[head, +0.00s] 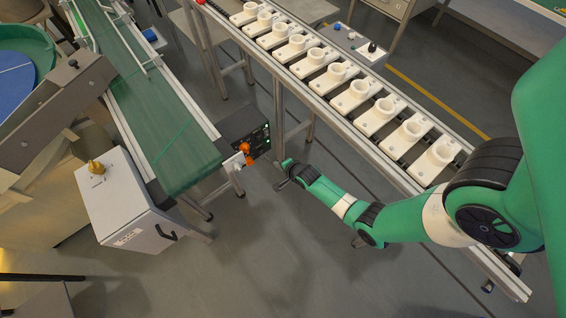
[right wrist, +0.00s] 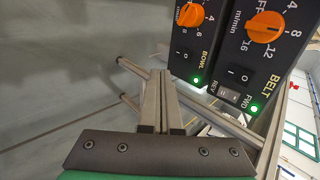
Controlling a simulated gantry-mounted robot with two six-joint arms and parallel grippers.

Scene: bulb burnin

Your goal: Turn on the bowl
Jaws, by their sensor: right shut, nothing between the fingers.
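The BOWL control panel (right wrist: 200,40) has an orange dial (right wrist: 189,14), a dark switch (right wrist: 183,54) marked with 0 and I, and a lit green lamp (right wrist: 196,80). I cannot tell the switch's position. In the head view the dark control box (head: 250,132) sits by the green conveyor's near end. My right gripper (head: 284,177) is just right of and below that box. In the right wrist view its fingers (right wrist: 161,78) are shut and empty, left of and below the BOWL panel, apart from it. The green bowl (head: 28,50) with a blue inside is at the upper left. My left gripper is out of view.
The BELT panel (right wrist: 262,55) is beside the BOWL panel, with its own orange dial, switches and lit green lamp. A grey cabinet (head: 125,205) stands below the conveyor (head: 150,105). A rail with several white holders (head: 353,97) runs at the right. Floor below is clear.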

